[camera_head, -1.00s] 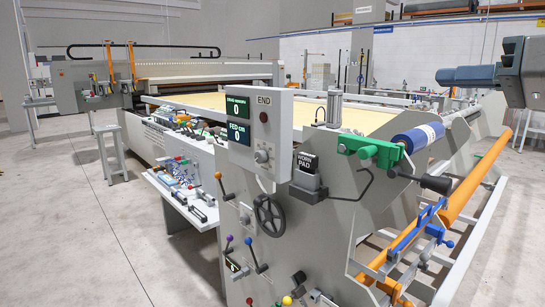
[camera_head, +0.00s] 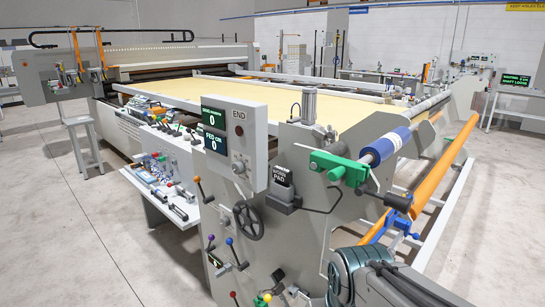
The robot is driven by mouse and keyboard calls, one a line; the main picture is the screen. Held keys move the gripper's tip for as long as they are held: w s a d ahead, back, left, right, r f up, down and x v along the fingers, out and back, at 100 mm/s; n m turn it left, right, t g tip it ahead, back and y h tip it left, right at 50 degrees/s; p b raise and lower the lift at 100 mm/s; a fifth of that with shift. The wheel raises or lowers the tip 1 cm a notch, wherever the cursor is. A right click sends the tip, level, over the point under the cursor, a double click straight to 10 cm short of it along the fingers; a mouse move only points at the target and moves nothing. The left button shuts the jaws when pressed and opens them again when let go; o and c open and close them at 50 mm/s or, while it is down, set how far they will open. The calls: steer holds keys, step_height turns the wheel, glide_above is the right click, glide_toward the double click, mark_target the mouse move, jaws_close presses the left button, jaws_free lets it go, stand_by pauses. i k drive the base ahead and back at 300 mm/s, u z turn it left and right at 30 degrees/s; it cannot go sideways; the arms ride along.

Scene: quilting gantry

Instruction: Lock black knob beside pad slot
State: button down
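The black pad slot (camera_head: 281,197), marked WORN PAD, is on the grey side plate of the machine, right of the control box. A black knob (camera_head: 398,202) sticks out to its right, below the green clamp. Another black knob (camera_head: 278,275) is low on the same plate, below the slot. I cannot tell from this view whether either is locked. Part of my grey arm shows at the bottom right, in front of the plate.
A black handwheel (camera_head: 248,221) and a control box (camera_head: 234,147) reading 0 are left of the slot. A blue roller (camera_head: 385,147) sits by the green clamp (camera_head: 340,167). An orange bar (camera_head: 445,165) runs along the right side.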

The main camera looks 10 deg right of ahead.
mark_target(402, 204)
steer(key=u, duration=1.1)
steer(key=k, duration=0.35)
steer(key=z, duration=1)
